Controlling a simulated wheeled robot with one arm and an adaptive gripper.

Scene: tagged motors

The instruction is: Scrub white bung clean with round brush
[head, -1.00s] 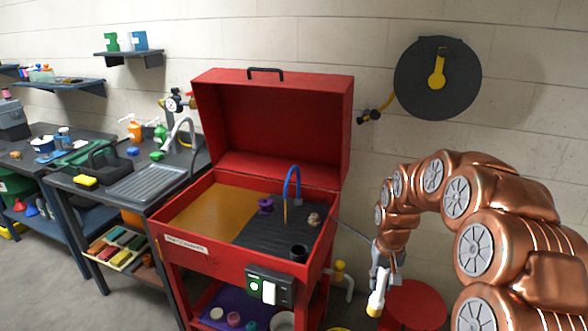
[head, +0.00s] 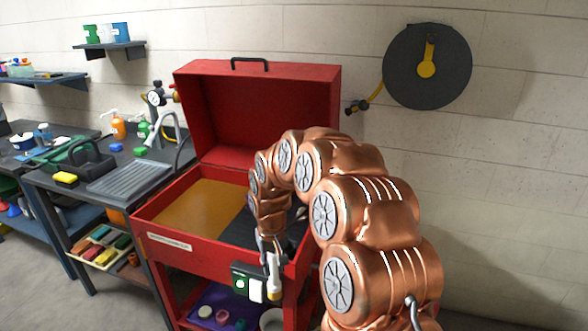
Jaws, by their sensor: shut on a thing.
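My gripper (head: 267,247) is shut on a slim yellow and white thing (head: 274,277), which looks like the round brush. It hangs downward in front of the red parts washer's (head: 180,251) front edge, beside the control box. A small whitish round piece (head: 205,311) lies on the purple mat of the washer's lower shelf; it may be the white bung, but it is too small to be sure. My arm hides most of the right part of the basin, including the blue spout.
The washer's lid stands open. A pink piece (head: 222,317) and a teal piece (head: 241,324) lie beside the whitish one. The green and white control box (head: 249,282) juts from the washer's front. The yellow-brown left part of the basin (head: 195,208) is clear.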

